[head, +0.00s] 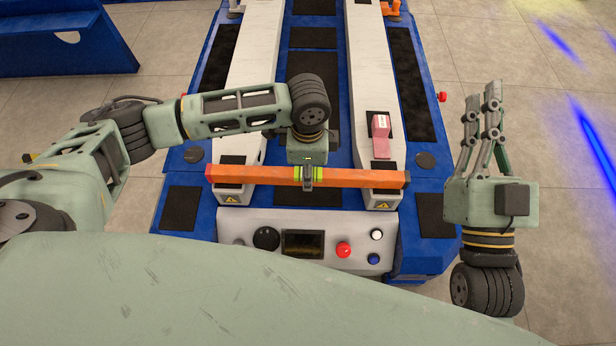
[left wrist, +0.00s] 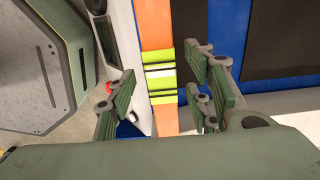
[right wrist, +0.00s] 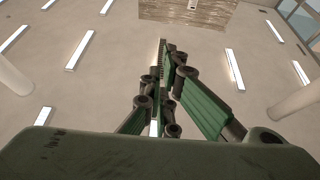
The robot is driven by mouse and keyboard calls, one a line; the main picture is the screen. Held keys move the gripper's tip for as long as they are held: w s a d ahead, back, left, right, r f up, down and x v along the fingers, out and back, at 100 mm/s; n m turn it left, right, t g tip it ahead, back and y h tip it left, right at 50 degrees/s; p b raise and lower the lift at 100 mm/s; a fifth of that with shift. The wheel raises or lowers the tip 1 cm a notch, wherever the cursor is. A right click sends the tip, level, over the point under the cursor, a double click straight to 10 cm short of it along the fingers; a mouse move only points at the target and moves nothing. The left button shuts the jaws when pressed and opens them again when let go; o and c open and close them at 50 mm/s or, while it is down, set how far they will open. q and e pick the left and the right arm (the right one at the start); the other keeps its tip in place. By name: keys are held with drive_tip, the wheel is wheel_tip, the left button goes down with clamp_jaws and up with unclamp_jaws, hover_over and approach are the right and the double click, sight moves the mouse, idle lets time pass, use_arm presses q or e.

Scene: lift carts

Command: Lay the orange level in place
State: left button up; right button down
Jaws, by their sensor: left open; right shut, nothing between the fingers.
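The orange level (head: 255,174) has a yellow-green middle section and lies across the front ends of the two white forks (head: 240,70) of the blue lift cart (head: 215,60). Its left end is red-orange. My left gripper (head: 308,177) is over the level's middle, pointing down; its fingers are mostly hidden in the head view. In the left wrist view my left gripper (left wrist: 168,95) is open, with fingers apart on both sides of the level (left wrist: 157,30) and its yellow-green bands. My right gripper (head: 491,95) is shut and empty, pointing up to the right of the cart.
A pinkish-red block (head: 381,135) with a white label sits on the right fork, behind the level. A control panel (head: 300,240) with a red button (head: 343,249) is in front of the level. Another blue structure (head: 65,40) stands at the upper left. Floor right of the cart is clear.

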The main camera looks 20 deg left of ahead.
use_arm(q)
wheel_tip(320, 180, down, 3)
drive_tip(key=shift+r+b, duration=0.15)
drive_tip(key=shift+b, duration=0.45)
use_arm(e)
drive_tip(key=s+r+t+y, duration=0.1)
drive_tip(key=s+r+t, duration=0.3)
drive_tip(key=r, duration=0.2)
drive_tip(key=shift+s+d+y, duration=0.25)
drive_tip(key=shift+s+y, duration=0.05)
drive_tip(key=shift+s, duration=0.05)
use_arm(q)
drive_tip(key=shift+c, duration=0.5)
drive_tip(key=shift+w, duration=0.1)
clamp_jaws()
